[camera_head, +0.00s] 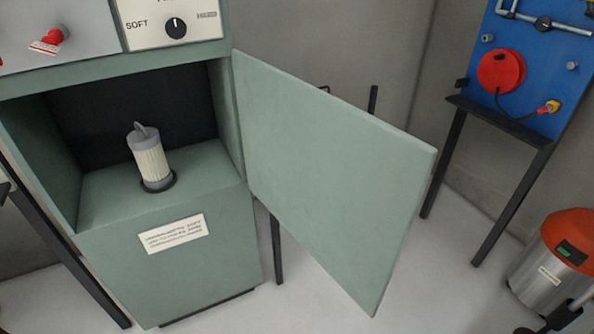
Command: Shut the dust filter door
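The dust filter door (330,180) is a flat, pale green panel. It stands wide open, swung out to the right from the right edge of the cabinet opening. The green cabinet (105,262) has an open compartment with a dark back wall. A white pleated filter cartridge (151,162) with a grey handle on top stands in a dark round seat (160,186) on the compartment floor. It leans slightly. Neither of my grippers can be made out in the head view, and nothing touches the door.
Above the compartment are a panel with a black knob (176,27) and a red switch (51,37). A blue board (530,60) with a red reel stands on dark legs behind right. A metal drum with an orange lid (575,240) stands lower right. A dark fitting (560,318) lies beside it.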

